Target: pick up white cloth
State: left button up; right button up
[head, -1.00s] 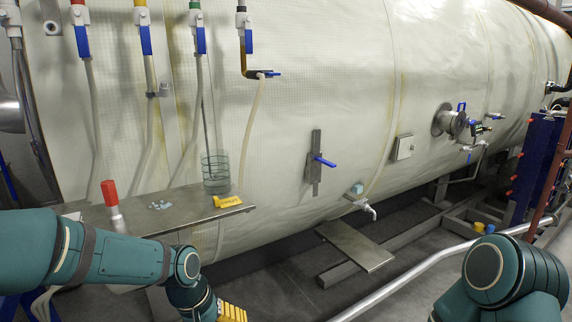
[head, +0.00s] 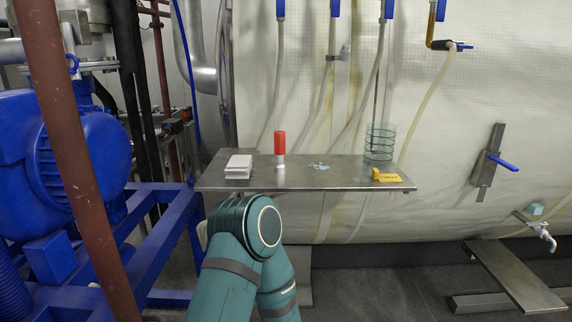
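A small white folded stack (head: 238,166), which looks like the white cloth, lies at the left end of a metal shelf (head: 340,183) in the head view. It lies flat, with layered edges facing me. One of my arms rises from the bottom of the view, and its teal elbow is just below and in front of the shelf, apart from the stack. Neither of my grippers is in view, so I cannot see their fingers.
The shelf also holds a red-capped bottle (head: 280,146), small pale-blue pieces (head: 320,166), a green wire holder (head: 380,143) and a yellow item (head: 387,175). A blue motor (head: 70,155) and brown pipe (head: 75,150) stand left. A lower metal plate (head: 515,275) is at right.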

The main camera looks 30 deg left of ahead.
aim_at(238, 167)
jog(key=i+l, duration=0.45)
jog(key=i+l+u, duration=0.2)
jog(key=l+u, duration=0.15)
jog(key=i+l+u, duration=0.15)
jog(key=l+u, duration=0.25)
jog(key=u, duration=1.5)
